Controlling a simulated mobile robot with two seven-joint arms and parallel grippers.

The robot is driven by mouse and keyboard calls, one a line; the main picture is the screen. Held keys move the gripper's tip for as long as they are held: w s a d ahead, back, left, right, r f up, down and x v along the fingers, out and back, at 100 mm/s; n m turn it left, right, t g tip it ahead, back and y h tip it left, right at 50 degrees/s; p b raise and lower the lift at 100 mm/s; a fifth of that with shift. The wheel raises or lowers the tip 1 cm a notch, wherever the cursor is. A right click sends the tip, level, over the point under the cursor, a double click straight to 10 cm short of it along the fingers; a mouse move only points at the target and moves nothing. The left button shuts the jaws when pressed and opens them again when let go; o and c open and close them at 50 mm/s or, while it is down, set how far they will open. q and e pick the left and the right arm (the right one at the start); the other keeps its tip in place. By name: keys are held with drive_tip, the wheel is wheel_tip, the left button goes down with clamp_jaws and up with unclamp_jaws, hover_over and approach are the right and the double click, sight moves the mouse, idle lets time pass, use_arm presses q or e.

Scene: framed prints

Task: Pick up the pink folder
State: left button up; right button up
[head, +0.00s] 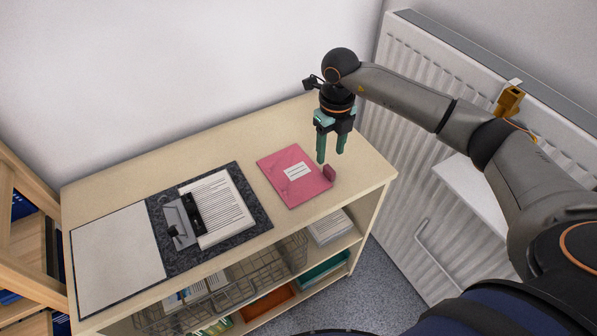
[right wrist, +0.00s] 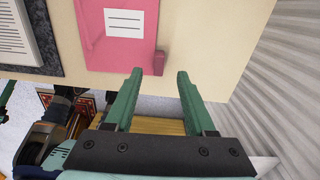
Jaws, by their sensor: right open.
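The pink folder (head: 290,187) lies flat on the shelf top, with a white label and a small darker pink tab (head: 329,172) at its right edge. In the right wrist view the pink folder (right wrist: 105,50) is at the upper left, partly cut off by the frame, and its tab stands just beyond the fingertips. My right gripper (head: 331,158) is open and empty, pointing down above the shelf top near the tab. Its fingers (right wrist: 160,75) show apart in the right wrist view, with nothing between them. My left gripper is not seen in the head view.
An open binder (head: 253,210) with papers lies left of the folder on the wooden shelf unit (head: 110,180). A wire basket (head: 250,268) sits on the shelf below. A white radiator (head: 395,110) stands to the right. The top behind the folder is clear.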

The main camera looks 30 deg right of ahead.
sight(327, 166)
drive_tip(key=f, duration=0.5)
drive_tip(key=shift+w+f+p, duration=0.2)
drive_tip(key=shift+f+p, duration=0.1)
drive_tip(key=shift+p, duration=0.05)
drive_tip(key=shift+a, duration=0.1)
drive_tip(key=shift+c, duration=0.2)
clamp_jaws()
